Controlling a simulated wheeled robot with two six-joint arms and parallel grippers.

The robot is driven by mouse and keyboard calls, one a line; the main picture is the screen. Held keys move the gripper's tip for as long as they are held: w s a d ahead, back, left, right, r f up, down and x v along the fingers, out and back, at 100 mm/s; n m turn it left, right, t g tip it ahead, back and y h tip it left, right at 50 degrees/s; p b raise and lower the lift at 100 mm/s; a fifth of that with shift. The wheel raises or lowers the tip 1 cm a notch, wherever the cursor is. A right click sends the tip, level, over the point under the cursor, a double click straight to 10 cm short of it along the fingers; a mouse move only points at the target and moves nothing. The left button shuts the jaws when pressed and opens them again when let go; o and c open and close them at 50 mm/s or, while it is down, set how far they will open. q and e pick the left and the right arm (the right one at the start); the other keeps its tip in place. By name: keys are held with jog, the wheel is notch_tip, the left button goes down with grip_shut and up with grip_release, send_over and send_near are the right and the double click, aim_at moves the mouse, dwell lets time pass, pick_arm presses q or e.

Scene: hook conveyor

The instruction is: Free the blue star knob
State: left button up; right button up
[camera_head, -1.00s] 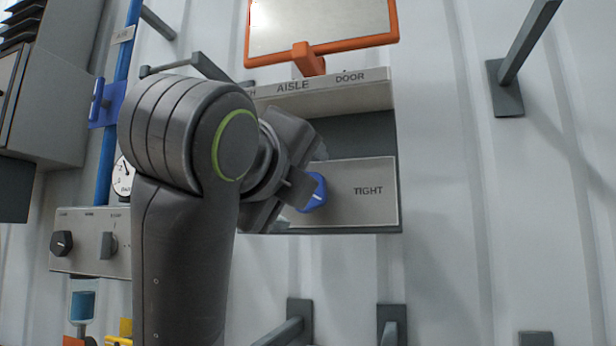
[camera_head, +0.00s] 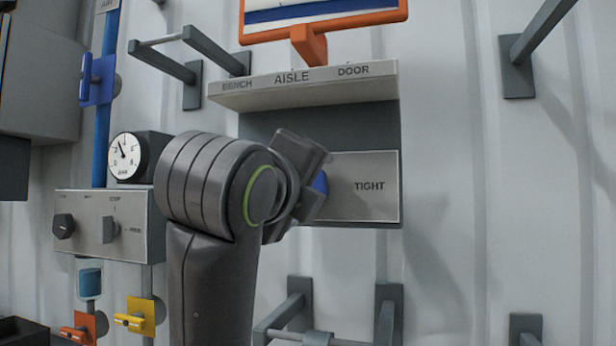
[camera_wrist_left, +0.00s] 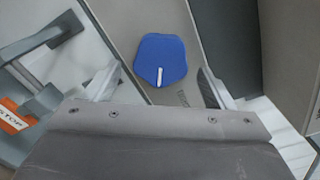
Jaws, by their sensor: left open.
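The blue star knob (camera_head: 321,183) sits on a light plate (camera_head: 365,200) marked TIGHT, in the recess under the AISLE shelf. In the head view my left gripper hides most of it. In the left wrist view the knob (camera_wrist_left: 162,55) shows whole, with a white line at its lower edge, on the side of partly hidden lettering. My left gripper (camera_head: 312,178) is open. In the wrist view its two fingers (camera_wrist_left: 160,80) stand apart on either side below the knob, with nothing between them that I can see gripped. My right gripper is not in view.
The shelf (camera_head: 305,92) juts out above the plate, with an orange-framed board (camera_head: 309,40) over it. Grey hooks (camera_head: 518,65) stick out at right, upper left and below. A gauge (camera_head: 125,155) and a switch box (camera_head: 100,225) are at left. The wall right of the plate is clear.

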pick_arm(q)
jog(key=shift+x, duration=0.95)
jog(key=shift+c, duration=0.2)
jog(key=c, duration=1)
jog(key=shift+o, duration=0.2)
